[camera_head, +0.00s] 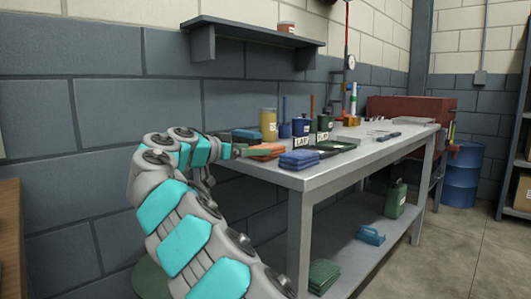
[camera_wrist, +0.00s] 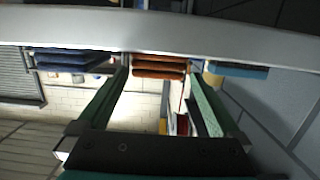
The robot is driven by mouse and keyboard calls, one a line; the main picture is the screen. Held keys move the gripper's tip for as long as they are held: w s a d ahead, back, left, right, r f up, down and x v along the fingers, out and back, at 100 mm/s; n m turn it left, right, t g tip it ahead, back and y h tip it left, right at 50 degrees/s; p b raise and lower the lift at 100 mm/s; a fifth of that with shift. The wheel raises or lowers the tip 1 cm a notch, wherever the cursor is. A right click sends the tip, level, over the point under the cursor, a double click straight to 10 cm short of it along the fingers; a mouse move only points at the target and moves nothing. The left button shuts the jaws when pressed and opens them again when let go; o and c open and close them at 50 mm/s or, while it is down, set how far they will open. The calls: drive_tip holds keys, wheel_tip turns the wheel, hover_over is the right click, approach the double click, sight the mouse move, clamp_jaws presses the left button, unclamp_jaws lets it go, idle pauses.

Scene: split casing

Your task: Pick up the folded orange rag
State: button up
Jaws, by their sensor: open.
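The folded orange rag (camera_head: 266,151) lies on the near left end of the grey metal workbench. My gripper (camera_head: 236,151) is just left of it at the bench's end, partly hidden by my own arm in the head view. In the wrist view the bench appears upside down, and the layered orange rag (camera_wrist: 158,64) shows beyond the two green fingers. My gripper (camera_wrist: 157,76) is open there, with the rag in line with the gap. I see nothing held. The picture does not settle whether the fingertips touch the rag.
A folded blue rag (camera_head: 299,160) lies right of the orange one, and a blue-topped item (camera_head: 246,135) lies behind it. Labelled pots (camera_head: 301,127), a dark tray (camera_head: 335,146) and a yellow can (camera_head: 268,124) stand farther back. The bench edge (camera_wrist: 100,28) crosses the wrist view.

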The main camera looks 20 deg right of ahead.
sight(267, 146)
drive_tip(key=x, duration=0.6)
drive_tip(key=shift+d+p, duration=0.25)
drive_tip(key=shift+p, duration=0.1)
drive_tip(key=c, duration=1.2)
